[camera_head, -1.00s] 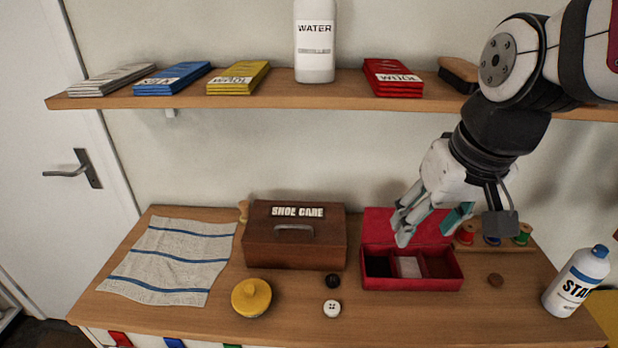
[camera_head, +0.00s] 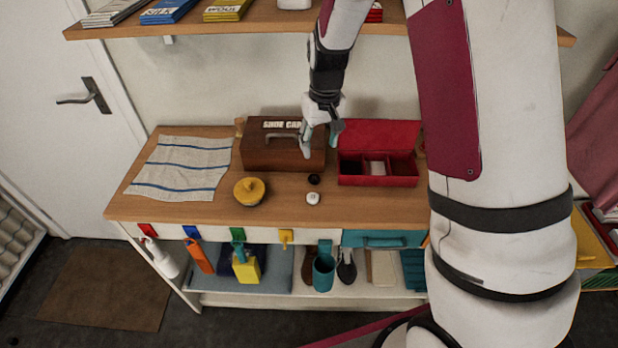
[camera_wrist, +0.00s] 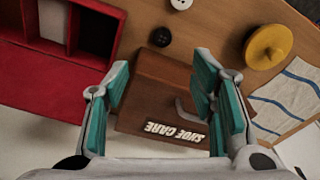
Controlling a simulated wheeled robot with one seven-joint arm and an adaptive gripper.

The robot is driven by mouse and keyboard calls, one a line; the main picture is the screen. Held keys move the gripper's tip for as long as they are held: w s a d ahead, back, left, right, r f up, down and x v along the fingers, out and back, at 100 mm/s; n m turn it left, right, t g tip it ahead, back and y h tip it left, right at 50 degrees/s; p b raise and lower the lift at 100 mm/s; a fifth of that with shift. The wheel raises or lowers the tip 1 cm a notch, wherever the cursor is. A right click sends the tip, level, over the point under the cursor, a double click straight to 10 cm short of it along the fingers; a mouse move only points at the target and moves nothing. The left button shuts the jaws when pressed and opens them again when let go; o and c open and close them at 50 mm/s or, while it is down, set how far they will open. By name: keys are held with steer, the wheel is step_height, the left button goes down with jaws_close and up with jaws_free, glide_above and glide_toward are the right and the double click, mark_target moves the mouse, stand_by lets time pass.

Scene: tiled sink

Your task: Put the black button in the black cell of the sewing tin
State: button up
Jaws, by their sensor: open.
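The black button (camera_head: 314,179) lies on the wooden counter in front of the shoe care box, and it also shows in the wrist view (camera_wrist: 161,37). The red sewing tin (camera_head: 376,181) stands open to its right, its lid raised at the back. Its black cell (camera_head: 350,166) is the leftmost in the head view; in the wrist view the dark cell (camera_wrist: 97,32) is nearest the button. My gripper (camera_head: 320,148) is open and empty, above the counter by the right end of the shoe care box. In the wrist view my gripper (camera_wrist: 162,95) has its fingers spread over that box.
The brown shoe care box (camera_head: 262,153) is directly below and beside my gripper. A white button (camera_head: 313,198) lies just in front of the black one. A yellow round tin (camera_head: 249,191) and a striped cloth (camera_head: 181,168) lie to the left. The shelf (camera_head: 230,29) is above.

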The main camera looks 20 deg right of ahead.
glide_above(314, 177)
steer(key=s, duration=0.1)
steer(key=f, duration=0.8)
steer(key=shift+d+p, duration=0.2)
steer(key=shift+p, duration=0.15)
steer(key=shift+w+a+f+p, duration=0.1)
steer(key=shift+f+p, duration=0.1)
steer(key=shift+f, duration=0.7)
steer(key=shift+w+a+f+p, duration=0.1)
steer(key=shift+w+f+p, duration=0.05)
steer(key=shift+f, duration=0.7)
steer(key=shift+w+f+p, duration=0.1)
steer(key=shift+f+p, duration=0.1)
steer(key=shift+f, duration=0.7)
steer(key=c, duration=0.9)
steer(key=shift+r, duration=0.15)
steer(key=shift+c, duration=0.2)
